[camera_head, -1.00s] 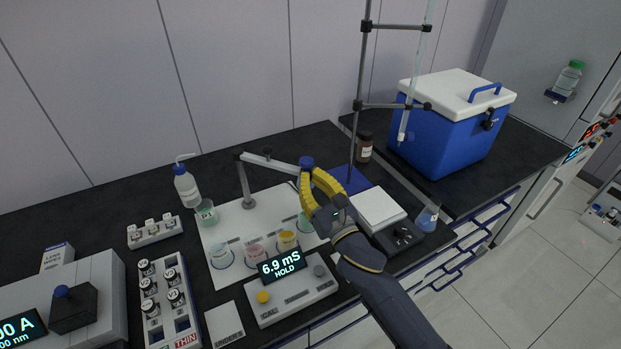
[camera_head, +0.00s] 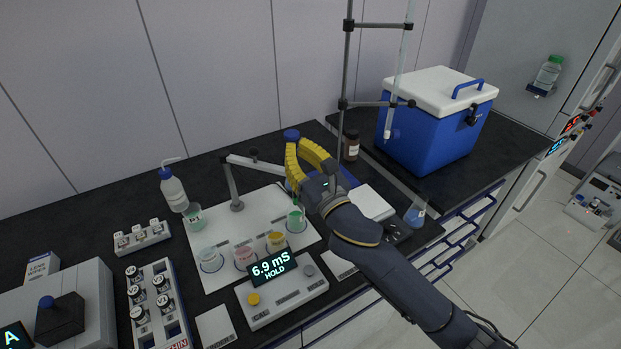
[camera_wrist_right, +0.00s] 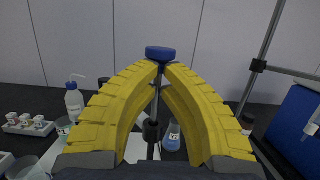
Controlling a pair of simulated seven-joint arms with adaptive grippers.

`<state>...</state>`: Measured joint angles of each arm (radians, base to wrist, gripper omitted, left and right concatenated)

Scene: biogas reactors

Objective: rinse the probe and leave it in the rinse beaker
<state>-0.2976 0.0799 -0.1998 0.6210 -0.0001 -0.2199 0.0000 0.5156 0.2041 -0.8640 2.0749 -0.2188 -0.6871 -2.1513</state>
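My right gripper (camera_head: 294,150) is shut around the probe just below its blue cap (camera_head: 291,135). The right wrist view shows the two yellow fingers meeting under that cap (camera_wrist_right: 160,53), with a thin stem between them. The gripper is above the back right of the white mat (camera_head: 262,205), behind the green beaker (camera_head: 297,219). The rinse beaker (camera_head: 194,217), pale green with a partly readable label, stands at the mat's back left beside the wash bottle (camera_head: 174,191). My left gripper is out of view.
A jointed grey holder arm (camera_head: 236,190) stands on the mat left of the gripper. Pink (camera_head: 245,258), yellow (camera_head: 276,242) and clear (camera_head: 210,260) beakers line the mat's front. The meter (camera_head: 273,275) reads 6.9 mS HOLD. A tall stand (camera_head: 345,90) rises behind on the right.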

